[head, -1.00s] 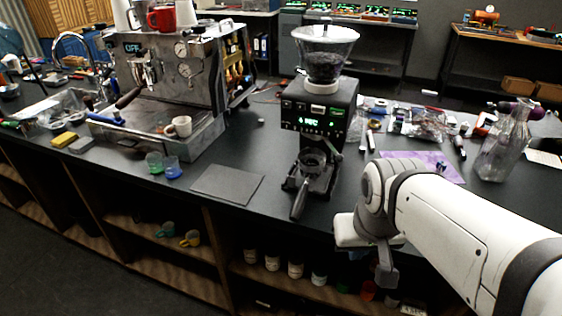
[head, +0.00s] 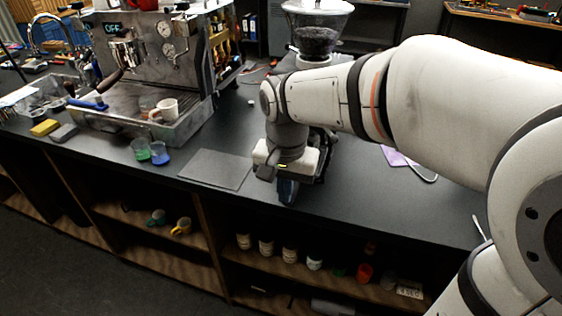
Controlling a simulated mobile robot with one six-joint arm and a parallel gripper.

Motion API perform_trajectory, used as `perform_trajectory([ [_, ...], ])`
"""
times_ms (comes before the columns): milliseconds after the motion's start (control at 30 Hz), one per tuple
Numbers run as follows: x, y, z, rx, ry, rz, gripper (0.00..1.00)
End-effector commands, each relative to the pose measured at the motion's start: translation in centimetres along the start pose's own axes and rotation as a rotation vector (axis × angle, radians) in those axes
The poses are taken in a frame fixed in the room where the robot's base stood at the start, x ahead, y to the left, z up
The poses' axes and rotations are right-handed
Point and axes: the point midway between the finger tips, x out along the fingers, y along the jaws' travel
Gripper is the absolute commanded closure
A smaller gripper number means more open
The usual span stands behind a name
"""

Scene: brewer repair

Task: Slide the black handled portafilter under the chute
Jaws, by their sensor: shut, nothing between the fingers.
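The grinder's glass hopper with dark beans (head: 316,40) shows at the top. My arm covers most of the grinder body, the chute and the fork below it. The black handled portafilter, seen in the grinder a second ago, is hidden behind my wrist and gripper. My gripper (head: 287,188) is in front of the grinder's lower part, pointing down where the handle was. It is shut with nothing held. Whether it touches the handle cannot be told.
An espresso machine (head: 165,55) stands at the left with a white cup (head: 165,110) on its tray. A grey mat (head: 216,170) and green (head: 141,148) and blue (head: 159,153) small cups lie left of my gripper. The counter's front edge is close.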

Motion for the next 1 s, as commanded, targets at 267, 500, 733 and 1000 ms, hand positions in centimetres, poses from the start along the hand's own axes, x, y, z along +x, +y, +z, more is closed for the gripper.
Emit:
perform_trajectory([
  [267,2.1,-1.8,0.0,0.036,-0.021,0.017,1.00],
  [500,7.1,-1.6,0.2,0.035,-0.023,0.018,1.00],
  [733,10.2,-1.6,-1.0,0.038,-0.018,0.014,1.00],
  [1000,10.3,-1.5,-3.6,0.034,-0.018,0.014,1.00],
])
